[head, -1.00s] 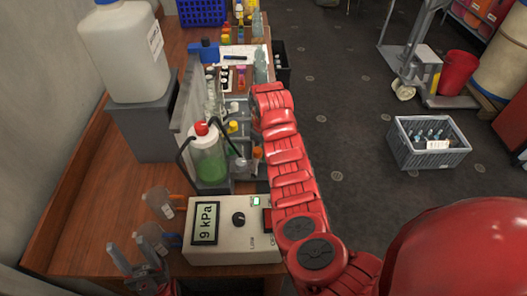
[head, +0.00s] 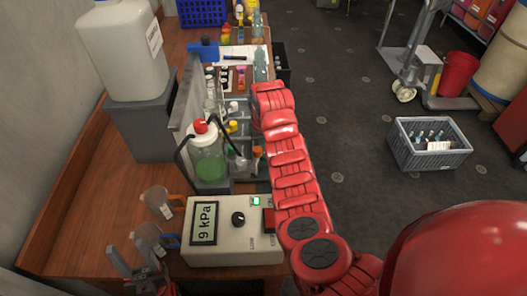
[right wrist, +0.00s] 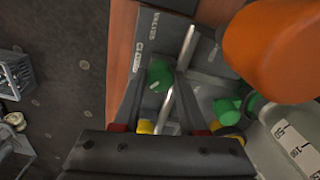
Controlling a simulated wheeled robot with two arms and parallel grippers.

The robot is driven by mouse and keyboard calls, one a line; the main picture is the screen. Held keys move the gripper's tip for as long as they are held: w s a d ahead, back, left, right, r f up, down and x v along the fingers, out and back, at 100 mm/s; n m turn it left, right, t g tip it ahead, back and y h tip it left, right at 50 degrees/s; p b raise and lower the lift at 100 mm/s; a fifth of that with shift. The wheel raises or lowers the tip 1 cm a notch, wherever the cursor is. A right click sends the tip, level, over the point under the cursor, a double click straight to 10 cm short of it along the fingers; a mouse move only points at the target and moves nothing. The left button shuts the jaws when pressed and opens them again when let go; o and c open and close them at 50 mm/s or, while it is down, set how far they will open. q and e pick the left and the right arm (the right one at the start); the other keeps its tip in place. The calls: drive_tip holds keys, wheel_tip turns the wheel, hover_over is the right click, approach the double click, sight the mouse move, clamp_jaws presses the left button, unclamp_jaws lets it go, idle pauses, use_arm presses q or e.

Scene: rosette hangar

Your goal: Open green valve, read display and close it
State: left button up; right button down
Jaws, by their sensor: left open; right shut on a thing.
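The green valve (right wrist: 160,75) shows in the right wrist view beside a metal pipe (right wrist: 180,70). My right gripper (right wrist: 158,88) is shut on it, one finger on each side. In the head view my right arm hides this gripper. The display (head: 204,222) sits on a white box with a black knob and reads 9 kPa. My left gripper (head: 132,256) is open and empty at the bottom left, left of the box.
A white canister (head: 125,50) is at the back left. A grey crate (head: 430,145) lies on the floor at right.

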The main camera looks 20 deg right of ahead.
drive_tip(key=m, duration=0.5)
drive_tip(key=shift+m, duration=0.3)
drive_tip(key=m, duration=0.5)
idle(0.4)
drive_tip(key=shift+c, duration=2.2)
unclamp_jaws()
wheel_tip(320, 180, up, 6)
drive_tip(key=p, duration=0.3)
drive_tip(key=shift+a, duration=0.1)
wheel_tip(320, 180, up, 11)
drive_tip(key=shift+r+b, duration=0.15)
drive_tip(key=shift+b, duration=0.25)
